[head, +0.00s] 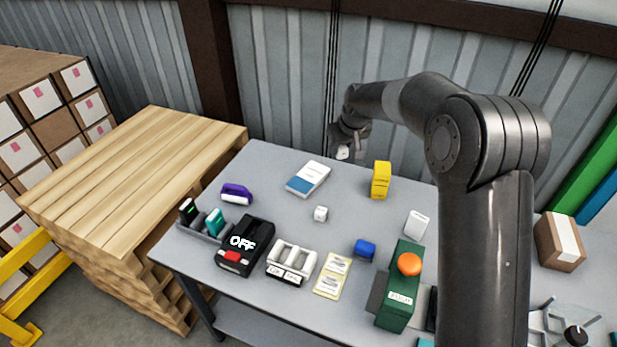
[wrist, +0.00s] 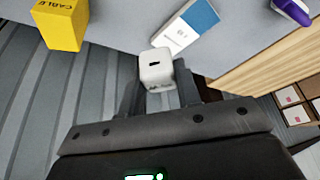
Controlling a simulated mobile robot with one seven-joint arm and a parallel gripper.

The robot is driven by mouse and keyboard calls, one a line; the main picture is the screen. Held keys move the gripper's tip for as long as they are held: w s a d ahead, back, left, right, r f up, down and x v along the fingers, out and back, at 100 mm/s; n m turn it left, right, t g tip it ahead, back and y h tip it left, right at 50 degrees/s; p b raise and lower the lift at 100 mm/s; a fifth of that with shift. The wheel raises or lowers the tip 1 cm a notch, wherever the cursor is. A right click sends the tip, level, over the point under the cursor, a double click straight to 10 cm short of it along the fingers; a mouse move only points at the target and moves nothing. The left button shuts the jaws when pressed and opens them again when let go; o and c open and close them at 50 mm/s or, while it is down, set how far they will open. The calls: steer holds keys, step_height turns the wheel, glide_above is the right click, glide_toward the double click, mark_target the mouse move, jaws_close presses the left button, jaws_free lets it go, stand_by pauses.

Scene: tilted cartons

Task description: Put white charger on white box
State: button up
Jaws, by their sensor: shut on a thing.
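A white charger (wrist: 155,66) with a dark port slot is between my gripper's fingers (wrist: 160,90) in the wrist view. In the head view my gripper (head: 346,146) is past the table's back edge, with the white charger (head: 342,154) small at its tip. The gripper is shut on it. A white box with a blue end (head: 313,172) lies flat on the table, left of and nearer than the gripper; it also shows in the wrist view (wrist: 180,32), apart from the charger. A smaller white box (head: 417,224) stands further right. Which one the task means I cannot tell.
A yellow box (head: 381,180) stands right of the gripper. A small white cube (head: 320,213) sits mid-table. The table (head: 275,210) is clear around the blue-ended box.

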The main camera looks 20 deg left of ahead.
step_height(320, 180, down, 5)
glide_above(300, 185)
steer(key=s+d, duration=0.1)
step_height(300, 185, down, 7)
steer(key=shift+f, duration=2)
steer(key=shift+f, duration=0.1)
steer(key=o, duration=1)
